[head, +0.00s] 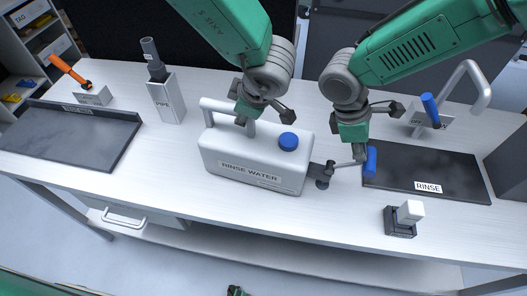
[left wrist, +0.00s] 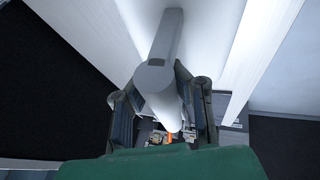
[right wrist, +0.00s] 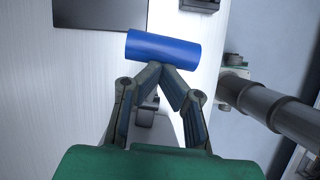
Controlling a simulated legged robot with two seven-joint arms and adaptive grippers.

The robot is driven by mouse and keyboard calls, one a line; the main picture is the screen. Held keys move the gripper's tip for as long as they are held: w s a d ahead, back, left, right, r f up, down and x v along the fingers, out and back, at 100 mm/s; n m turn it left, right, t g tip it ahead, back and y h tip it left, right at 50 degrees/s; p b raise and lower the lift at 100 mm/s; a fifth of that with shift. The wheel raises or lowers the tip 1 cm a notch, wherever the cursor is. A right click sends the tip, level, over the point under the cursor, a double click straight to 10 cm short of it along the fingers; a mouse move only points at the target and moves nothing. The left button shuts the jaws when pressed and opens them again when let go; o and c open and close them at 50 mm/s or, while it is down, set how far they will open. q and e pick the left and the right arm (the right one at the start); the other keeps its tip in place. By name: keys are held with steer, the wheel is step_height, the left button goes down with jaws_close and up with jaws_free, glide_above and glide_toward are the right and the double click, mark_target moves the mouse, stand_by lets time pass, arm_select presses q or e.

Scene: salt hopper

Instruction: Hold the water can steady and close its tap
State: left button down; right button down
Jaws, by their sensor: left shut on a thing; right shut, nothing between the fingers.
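The white water can (head: 230,158), labelled RINSE WATER and with a blue cap (head: 288,141), stands upright on the bench. My left gripper (head: 243,114) is shut on its handle (head: 215,105); the left wrist view shows the handle bar (left wrist: 160,75) between the fingers. The dark grey tap (head: 319,174) is at the can's right end. Its lever reaches right to a blue grip (head: 371,161). My right gripper (head: 357,152) is shut and empty beside this grip. In the right wrist view the closed fingertips (right wrist: 160,68) are right at the blue grip (right wrist: 163,47); I cannot tell whether they touch.
A black RINSE mat (head: 455,172) lies at the right, with a faucet (head: 470,85) with a blue lever behind it. A small black block with a white top (head: 409,212) stands near the front edge. A dark tray (head: 70,135) and pipe holder (head: 166,98) are at left.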

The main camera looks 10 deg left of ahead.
mark_target(370, 158)
arm_select(q)
steer(key=shift+d, duration=0.25)
arm_select(e)
steer(key=shift+s+d+f, duration=0.1)
steer(key=shift+d+f, duration=0.4)
steer(key=shift+d, duration=0.25)
arm_select(q)
steer(key=shift+a, duration=0.2)
arm_select(e)
steer(key=shift+a, duration=0.15)
arm_select(q)
steer(key=shift+a, duration=0.1)
arm_select(e)
steer(key=shift+f, duration=0.2)
steer(key=shift+x, duration=1)
steer(key=shift+d+r, duration=0.35)
steer(key=shift+r, duration=0.4)
